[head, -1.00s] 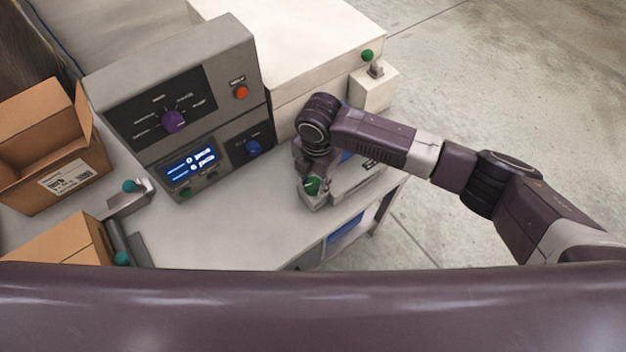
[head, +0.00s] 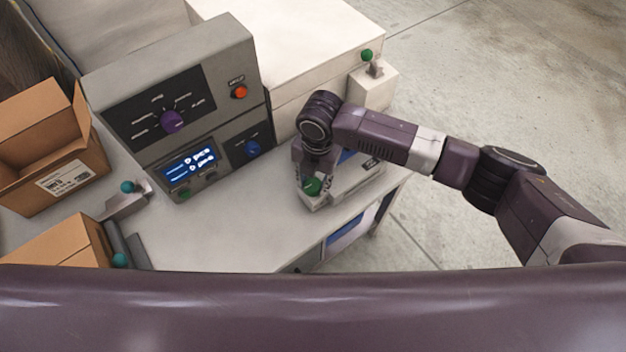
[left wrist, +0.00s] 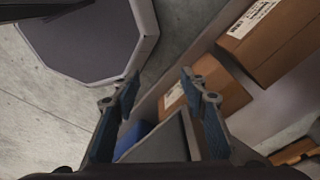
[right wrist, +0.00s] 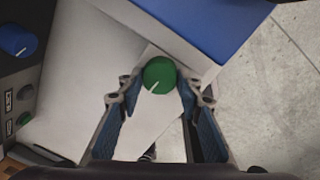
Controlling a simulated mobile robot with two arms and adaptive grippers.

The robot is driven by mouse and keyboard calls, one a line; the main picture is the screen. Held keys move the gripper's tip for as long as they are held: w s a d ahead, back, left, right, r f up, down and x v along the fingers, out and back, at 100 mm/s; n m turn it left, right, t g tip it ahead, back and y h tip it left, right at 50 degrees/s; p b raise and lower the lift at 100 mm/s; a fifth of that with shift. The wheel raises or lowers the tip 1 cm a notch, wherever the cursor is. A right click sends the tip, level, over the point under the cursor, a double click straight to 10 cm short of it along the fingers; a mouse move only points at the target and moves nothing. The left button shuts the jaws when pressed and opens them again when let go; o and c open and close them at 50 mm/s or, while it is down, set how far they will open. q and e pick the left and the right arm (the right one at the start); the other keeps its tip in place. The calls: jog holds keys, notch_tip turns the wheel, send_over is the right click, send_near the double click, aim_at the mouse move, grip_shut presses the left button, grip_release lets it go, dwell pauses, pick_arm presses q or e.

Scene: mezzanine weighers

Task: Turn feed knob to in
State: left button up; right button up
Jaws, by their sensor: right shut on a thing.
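A green knob (right wrist: 159,75) with a white pointer line sits on a pale grey unit in the right wrist view. The line points to the lower left there; no label beside it can be read. My right gripper (right wrist: 157,84) is shut on this knob, one finger on each side. In the head view, the green knob (head: 313,187) shows at the end of my right arm, low on the small unit at the bench's right end. My left gripper (left wrist: 160,92) is open and empty; it is out of the head view.
A grey control box (head: 215,60) carries a purple knob (head: 172,121), a blue knob (head: 252,148), an orange button (head: 240,92) and a lit display. Cardboard boxes (head: 90,150) stand at the left. Another green knob (head: 367,55) is at the back right.

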aim_at(315, 186)
jog(key=o, duration=1.2)
jog(key=shift+c, duration=0.2)
jog(key=shift+r, duration=0.1)
notch_tip(315, 186, up, 12)
jog(key=shift+d, duration=0.35)
jog(key=shift+s+a, duration=0.1)
jog(key=shift+s, duration=0.05)
